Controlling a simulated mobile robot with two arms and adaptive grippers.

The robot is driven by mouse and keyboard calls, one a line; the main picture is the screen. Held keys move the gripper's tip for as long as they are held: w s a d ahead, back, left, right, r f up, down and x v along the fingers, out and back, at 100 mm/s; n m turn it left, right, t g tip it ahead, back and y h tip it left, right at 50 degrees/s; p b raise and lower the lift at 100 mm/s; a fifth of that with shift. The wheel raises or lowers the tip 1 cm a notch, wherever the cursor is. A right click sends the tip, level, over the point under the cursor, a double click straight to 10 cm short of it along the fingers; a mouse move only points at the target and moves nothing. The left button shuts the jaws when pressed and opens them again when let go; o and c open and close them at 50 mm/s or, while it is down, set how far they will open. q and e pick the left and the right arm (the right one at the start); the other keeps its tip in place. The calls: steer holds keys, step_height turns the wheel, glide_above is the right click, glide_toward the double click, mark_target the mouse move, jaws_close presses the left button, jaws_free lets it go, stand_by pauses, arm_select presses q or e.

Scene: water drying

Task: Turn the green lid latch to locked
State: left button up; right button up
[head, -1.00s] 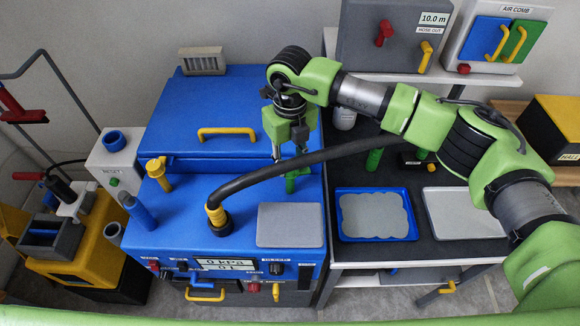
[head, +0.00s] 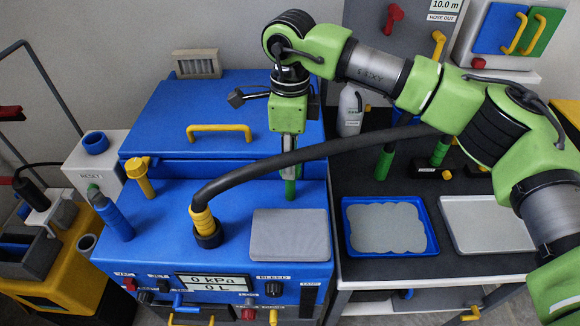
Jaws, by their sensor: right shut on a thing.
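The green lid latch (head: 290,189) stands on the top of the blue machine (head: 150,220), at the front right of the blue lid (head: 220,110). It shows as a narrow upright green piece; its upper part is hidden by the black hose and my fingers. My right gripper (head: 290,170) comes straight down from above and is shut on the latch. The hose passes in front of its fingertips. I cannot tell from this angle whether the latch is at its locked position. My left gripper is out of view.
The black hose (head: 330,148) runs from a yellow-collared port (head: 205,226) past the latch to the right. A yellow lid handle (head: 219,128), a yellow valve (head: 139,175) and a grey pad (head: 290,236) are nearby. A blue tray (head: 346,228) is on the dark bench right.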

steer(key=shift+n+b, duration=0.95)
steer(key=shift+n, duration=1.15)
steer(key=o, duration=1.1)
step_height(320, 180, up, 12)
